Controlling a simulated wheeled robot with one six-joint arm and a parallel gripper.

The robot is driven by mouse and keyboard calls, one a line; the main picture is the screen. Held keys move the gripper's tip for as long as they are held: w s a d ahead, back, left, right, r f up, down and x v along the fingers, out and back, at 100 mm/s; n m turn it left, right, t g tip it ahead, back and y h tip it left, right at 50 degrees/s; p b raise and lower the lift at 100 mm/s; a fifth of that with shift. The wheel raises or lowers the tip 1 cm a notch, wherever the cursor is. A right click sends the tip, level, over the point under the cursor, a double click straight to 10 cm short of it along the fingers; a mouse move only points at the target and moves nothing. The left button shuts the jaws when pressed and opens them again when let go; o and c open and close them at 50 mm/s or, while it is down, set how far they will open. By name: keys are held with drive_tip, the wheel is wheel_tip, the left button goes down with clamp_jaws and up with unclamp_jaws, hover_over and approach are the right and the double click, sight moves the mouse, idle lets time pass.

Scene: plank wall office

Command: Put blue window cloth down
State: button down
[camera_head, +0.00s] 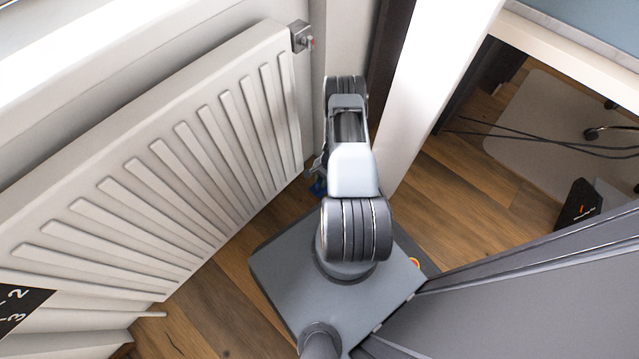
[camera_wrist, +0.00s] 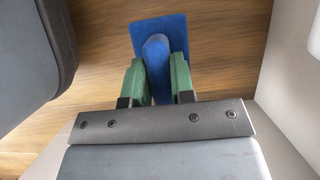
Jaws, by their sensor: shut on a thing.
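The blue window cloth (camera_wrist: 174,32) shows in the wrist view between and beyond the green fingers of my gripper (camera_wrist: 155,82). The gripper is shut on a bunched part of the cloth, and a flat blue part spreads out beyond it over the wood floor. I cannot tell whether the cloth touches the floor. In the head view only a small blue bit of the cloth (camera_head: 318,187) shows beside my arm, low between the radiator and the white post. My arm hides most of the gripper there.
A white radiator (camera_head: 165,160) stands along the left, with a valve (camera_head: 301,37) at its top corner. A white post (camera_head: 435,70) and a desk (camera_head: 575,55) are at the right. Cables and a dark box (camera_head: 578,205) lie below the desk. Some wood floor (camera_head: 205,310) is bare.

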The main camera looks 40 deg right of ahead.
drive_tip(key=shift+w+d+f, duration=0.15)
drive_tip(key=shift+w+f, duration=0.1)
drive_tip(key=shift+f, duration=0.15)
drive_tip(key=shift+w+d+f+b, duration=0.15)
drive_tip(key=shift+w+f+b, duration=0.1)
drive_tip(key=shift+f+b, duration=0.35)
wheel_tip(320, 180, down, 3)
drive_tip(key=shift+w+r+b, duration=0.1)
drive_tip(key=shift+b, duration=1.15)
drive_tip(key=shift+r, duration=0.1)
drive_tip(key=c, duration=1)
unclamp_jaws()
drive_tip(key=p+v, duration=0.5)
drive_tip(key=v, duration=0.7)
